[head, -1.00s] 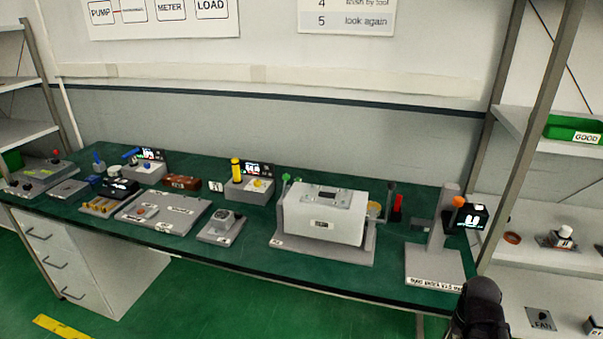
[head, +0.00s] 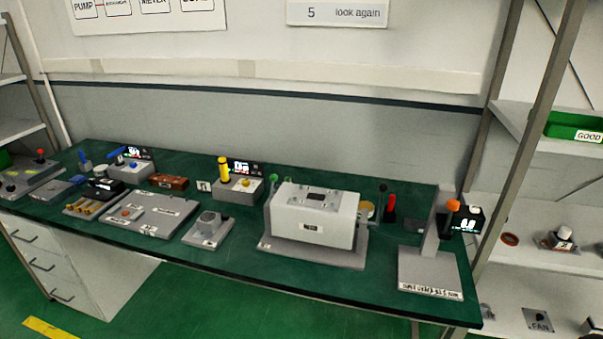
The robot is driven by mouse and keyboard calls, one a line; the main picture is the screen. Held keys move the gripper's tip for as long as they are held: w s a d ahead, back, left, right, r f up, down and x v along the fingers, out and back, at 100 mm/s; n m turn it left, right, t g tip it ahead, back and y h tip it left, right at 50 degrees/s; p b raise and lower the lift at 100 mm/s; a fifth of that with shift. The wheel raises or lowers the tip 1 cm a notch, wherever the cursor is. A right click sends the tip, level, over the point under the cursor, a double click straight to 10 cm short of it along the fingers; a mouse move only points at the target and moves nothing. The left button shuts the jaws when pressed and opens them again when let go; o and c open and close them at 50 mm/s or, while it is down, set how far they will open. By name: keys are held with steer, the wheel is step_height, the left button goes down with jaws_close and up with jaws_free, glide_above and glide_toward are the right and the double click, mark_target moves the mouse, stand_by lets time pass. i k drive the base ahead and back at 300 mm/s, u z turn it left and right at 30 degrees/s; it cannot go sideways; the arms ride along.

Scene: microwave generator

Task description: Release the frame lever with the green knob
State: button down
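The grey box-shaped machine (head: 318,217) stands on its grey base plate (head: 290,251) right of the middle of the bench. A small green knob (head: 273,178) shows at its left end, on top of a thin lever that is partly hidden by the box. A second small greenish spot shows just right of the knob, behind the box's top edge. I cannot tell how far the lever is tilted or what it holds. My gripper is not in view in the head view now.
A dark-knobbed lever (head: 383,188) and a red handle (head: 391,204) stand at the machine's right end. A grey stand with an orange knob (head: 453,205) is farther right. A yellow-handled unit (head: 224,170) stands left. Bench in front is partly clear.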

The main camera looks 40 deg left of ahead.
mark_target(273, 178)
steer(key=z, duration=0.6)
steer(key=k, duration=1.2)
steer(key=u, duration=1.9)
steer(key=i, duration=0.35)
steer(key=z, duration=0.4)
